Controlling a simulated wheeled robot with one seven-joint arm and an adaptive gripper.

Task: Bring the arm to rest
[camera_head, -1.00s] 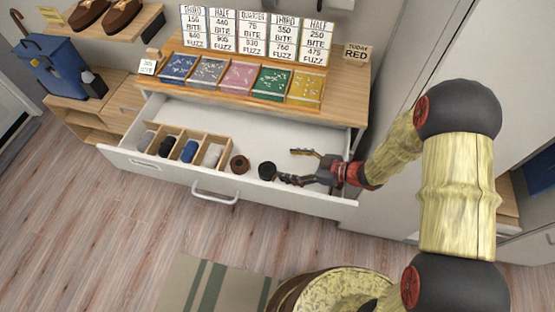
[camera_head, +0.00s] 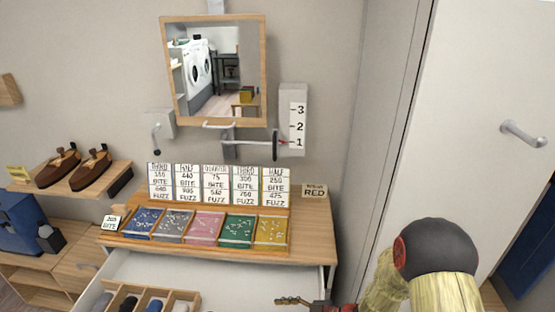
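My arm shows at the bottom right, with a dark round joint and pale yellow, wood-like links. My gripper (camera_head: 292,301) is at the bottom edge, over the right part of the open drawer. Only its upper finger and a bit of its red part show; the lower finger is cut off by the frame. The visible finger stands out to the side as it did when both fingers showed spread apart. I see nothing held in the visible part.
The open drawer (camera_head: 235,281) holds a wooden divider (camera_head: 152,291). Above it, the dresser top (camera_head: 313,228) carries coloured trays and sign cards. A mirror (camera_head: 215,70) and a balance-like bar with a numbered scale (camera_head: 297,125) are on the wall. A white door (camera_head: 490,70) stands right.

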